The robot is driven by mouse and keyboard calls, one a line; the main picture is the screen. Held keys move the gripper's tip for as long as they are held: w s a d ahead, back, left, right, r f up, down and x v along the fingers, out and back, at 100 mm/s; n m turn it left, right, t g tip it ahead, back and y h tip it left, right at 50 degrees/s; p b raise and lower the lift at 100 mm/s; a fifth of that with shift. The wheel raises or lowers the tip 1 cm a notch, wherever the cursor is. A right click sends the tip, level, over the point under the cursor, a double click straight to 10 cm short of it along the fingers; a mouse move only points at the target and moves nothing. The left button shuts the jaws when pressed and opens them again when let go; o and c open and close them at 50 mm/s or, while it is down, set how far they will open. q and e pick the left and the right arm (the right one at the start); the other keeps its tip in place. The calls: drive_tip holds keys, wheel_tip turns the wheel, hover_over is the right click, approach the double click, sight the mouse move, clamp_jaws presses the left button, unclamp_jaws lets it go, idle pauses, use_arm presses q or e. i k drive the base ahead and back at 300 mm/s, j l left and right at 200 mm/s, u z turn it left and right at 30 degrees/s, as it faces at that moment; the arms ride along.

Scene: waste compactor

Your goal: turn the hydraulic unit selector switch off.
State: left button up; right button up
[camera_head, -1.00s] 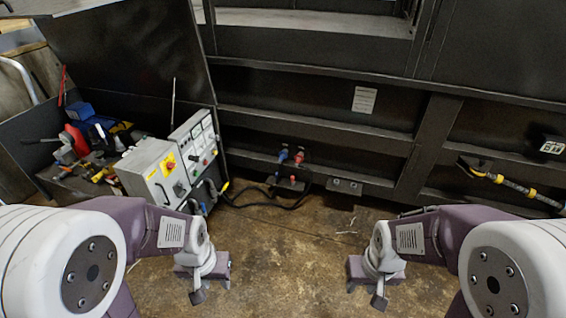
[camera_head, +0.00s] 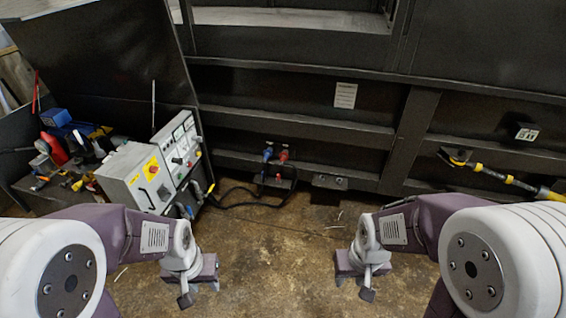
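A red rotary switch on a yellow plate (camera_head: 151,169) sits on the grey box. A darker knob or handle (camera_head: 164,192) is below it; which one is the selector is too small to tell. My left gripper (camera_head: 186,290) hangs over the floor, below and right of the box, apart from it. My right gripper (camera_head: 366,288) hangs over the floor at the right, far from the box. Neither gripper's fingers show clearly.
Tools and a blue box (camera_head: 55,117) fill the shelf left of the unit. Black cables (camera_head: 245,194) run from the unit to blue and red connectors (camera_head: 276,154) on the dark frame. A yellow-black rod (camera_head: 490,173) is at the right. The floor (camera_head: 285,250) between my arms is clear.

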sight(179, 161)
drive_tip(key=i+j+u, duration=0.3)
drive_tip(key=i+u, duration=0.15)
drive_tip(key=i+j+u, duration=0.15)
drive_tip(key=i+u, duration=0.7)
drive_tip(key=i+l+u, duration=0.2)
drive_tip(key=i+u, duration=0.2)
drive_tip(key=i, duration=0.1)
